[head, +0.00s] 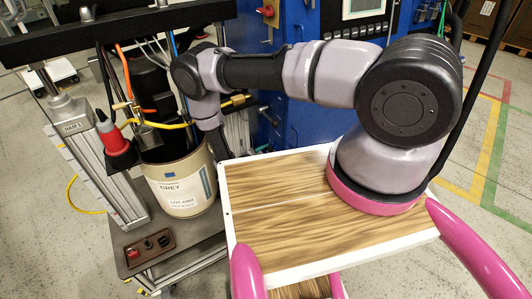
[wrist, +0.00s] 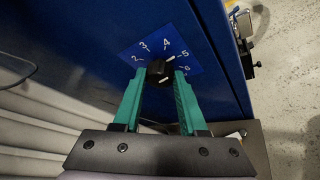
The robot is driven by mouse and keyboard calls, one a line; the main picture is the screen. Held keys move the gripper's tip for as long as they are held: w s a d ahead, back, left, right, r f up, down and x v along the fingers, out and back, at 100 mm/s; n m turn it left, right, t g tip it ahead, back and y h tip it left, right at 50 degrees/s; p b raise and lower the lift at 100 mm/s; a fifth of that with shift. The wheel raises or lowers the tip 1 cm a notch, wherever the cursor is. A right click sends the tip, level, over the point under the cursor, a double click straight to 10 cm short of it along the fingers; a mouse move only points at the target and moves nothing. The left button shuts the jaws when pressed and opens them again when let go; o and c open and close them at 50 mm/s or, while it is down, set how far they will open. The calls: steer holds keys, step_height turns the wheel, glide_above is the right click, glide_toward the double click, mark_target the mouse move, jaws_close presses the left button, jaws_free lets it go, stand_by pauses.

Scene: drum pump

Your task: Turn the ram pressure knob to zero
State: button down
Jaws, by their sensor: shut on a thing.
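In the wrist view, the ram pressure knob (wrist: 157,69) is a small black round knob on a blue dial plate with white numbers; 2, 3, 4, 5 and 6 are readable. A pale mark shows on the knob's right side, towards the 5; its exact reading is too small to tell. My gripper (wrist: 159,76) has its two green fingers on either side of the knob and is shut on it. In the head view, my arm reaches left behind the drum, and the knob and fingertips are hidden.
A drum (head: 181,188) labelled GREY stands under the pump frame, with orange and yellow hoses above it. A blue cabinet (head: 268,98) stands behind my arm. Open floor shows at the right.

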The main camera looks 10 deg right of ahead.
steer(key=n+g, duration=0.3)
steer(key=shift+w+a+r, duration=0.1)
steer(key=shift+w, duration=0.05)
steer(key=n+g+h, duration=0.1)
steer(key=n+g, duration=0.2)
steer(key=shift+w+n, duration=0.15)
steer(key=shift+n, duration=0.25)
stand_by(0.5)
steer(key=shift+c, duration=2.2)
jaws_free()
